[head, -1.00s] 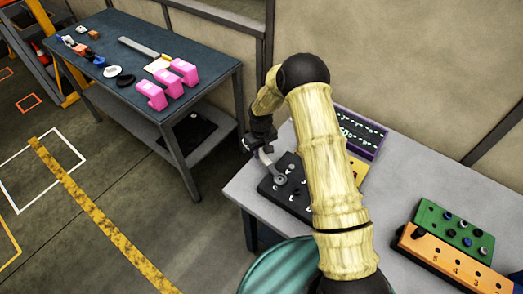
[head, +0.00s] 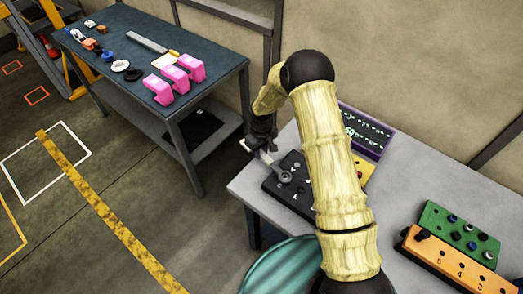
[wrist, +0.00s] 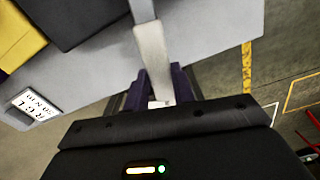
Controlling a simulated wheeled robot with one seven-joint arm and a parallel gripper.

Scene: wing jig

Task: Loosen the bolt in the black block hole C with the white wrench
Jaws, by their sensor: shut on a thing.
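My gripper (head: 259,147) is shut on the handle of the pale grey-white wrench (head: 270,161), just beyond the left edge of the grey table. In the wrist view the wrench (wrist: 152,50) runs up from between the fingers (wrist: 160,88) and out at the top. Its far end lies over the black block (head: 276,189), where a round grey part shows. The black block also shows at the top left of the wrist view (wrist: 75,12). The bolt and hole C cannot be made out. My arm covers the block's right side.
A yellow block (head: 363,174) and a purple panel (head: 364,133) stand behind my arm. Green (head: 430,218) and orange (head: 447,262) blocks lie at the table's right. A blue-topped table (head: 125,88) with pink pieces (head: 188,68) stands at the left, with open floor between.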

